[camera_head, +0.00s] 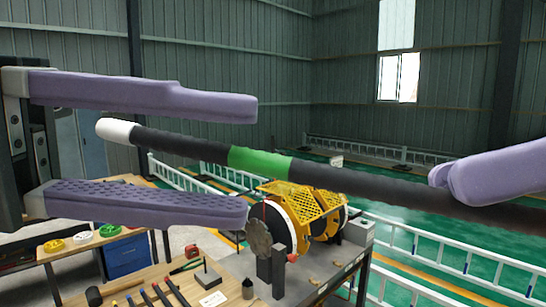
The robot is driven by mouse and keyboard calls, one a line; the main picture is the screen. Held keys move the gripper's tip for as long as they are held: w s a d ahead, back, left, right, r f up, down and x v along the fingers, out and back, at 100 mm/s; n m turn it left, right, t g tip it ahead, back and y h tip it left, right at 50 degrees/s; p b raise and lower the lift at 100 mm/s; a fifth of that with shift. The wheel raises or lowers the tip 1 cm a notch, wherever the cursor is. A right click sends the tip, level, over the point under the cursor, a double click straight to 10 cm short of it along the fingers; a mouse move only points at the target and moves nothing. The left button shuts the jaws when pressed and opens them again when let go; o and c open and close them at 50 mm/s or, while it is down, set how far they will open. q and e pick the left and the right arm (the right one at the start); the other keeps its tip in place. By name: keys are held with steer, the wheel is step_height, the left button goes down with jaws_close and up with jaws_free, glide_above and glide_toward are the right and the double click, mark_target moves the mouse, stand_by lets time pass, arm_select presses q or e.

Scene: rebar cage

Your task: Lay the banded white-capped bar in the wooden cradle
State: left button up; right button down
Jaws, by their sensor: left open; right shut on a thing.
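The banded bar (190,146) is long and dark, with a white cap (115,130) at its left end and a green band (259,161). It slants across the view, lower to the right, and runs out at the right edge. My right gripper (455,182) is shut on the bar near the right edge. My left gripper (251,160) is open, and its purple fingers show above and below the capped end. The bar appears in the gap between them, with visible space on both sides. I cannot make out a wooden cradle in this view.
A yellow-guarded machine (300,215) stands on a bench below the bar. A wooden worktop (135,284) holds several hand tools. A blue bin (126,256) and coloured rings are at lower left. White railings (420,245) cross the green floor behind.

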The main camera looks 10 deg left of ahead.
arm_select(q)
steer(key=shift+x, duration=2.1)
steer(key=shift+c, duration=0.3)
jaws_close()
arm_select(e)
steer(key=shift+r, duration=0.15)
arm_select(q)
steer(key=shift+r, duration=0.1)
arm_select(e)
steer(key=c, duration=0.8)
jaws_free()
steer(key=shift+d, duration=0.1)
